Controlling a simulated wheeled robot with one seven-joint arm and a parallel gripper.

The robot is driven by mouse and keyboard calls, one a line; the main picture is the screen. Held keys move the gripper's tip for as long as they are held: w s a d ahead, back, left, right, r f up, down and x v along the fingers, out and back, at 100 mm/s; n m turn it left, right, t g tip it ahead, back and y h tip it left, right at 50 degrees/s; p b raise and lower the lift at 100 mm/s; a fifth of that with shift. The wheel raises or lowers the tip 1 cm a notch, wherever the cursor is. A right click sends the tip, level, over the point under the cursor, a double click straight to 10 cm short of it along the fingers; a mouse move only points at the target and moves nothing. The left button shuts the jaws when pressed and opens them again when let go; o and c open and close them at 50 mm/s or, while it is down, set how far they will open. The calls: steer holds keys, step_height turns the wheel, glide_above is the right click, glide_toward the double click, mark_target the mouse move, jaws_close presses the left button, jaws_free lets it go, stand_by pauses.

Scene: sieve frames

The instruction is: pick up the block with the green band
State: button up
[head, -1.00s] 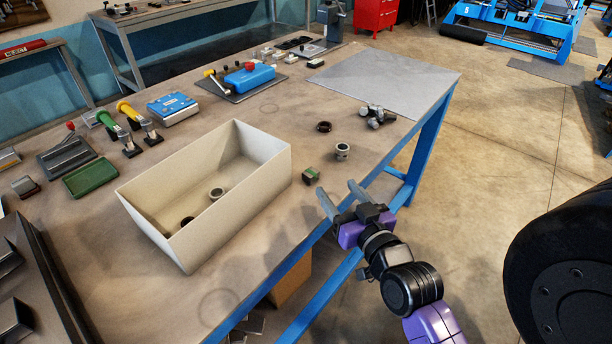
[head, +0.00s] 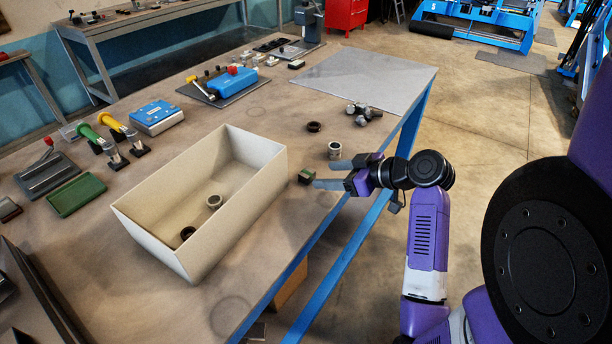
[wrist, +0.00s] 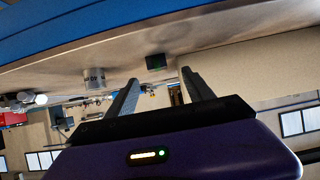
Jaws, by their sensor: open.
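The small dark block with the green band (head: 306,176) stands on the table near its right edge, just right of the cream box. My gripper (head: 322,174) is open, its two grey fingers pointing left toward the block, close to the table. In the head view the block is at or just past the fingertips; I cannot tell whether it touches them. In the wrist view the block (wrist: 156,62) appears beyond the fingertips, between the lines of the two fingers (wrist: 160,88), with nothing held.
The open cream box (head: 262,165) stands left of the block, holding a light ring (head: 214,201) and a dark ring (head: 187,233). A light cylinder (head: 334,150) stands behind my gripper. A dark ring (head: 313,127) and grey knobbed parts (head: 363,112) lie farther back.

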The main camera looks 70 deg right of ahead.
mark_target(307, 173)
steer(key=x, duration=0.2)
steer(key=p+x, duration=0.1)
steer(key=x, duration=0.4)
steer(key=shift+d+r, duration=0.2)
steer(key=shift+d, duration=0.1)
jaws_close()
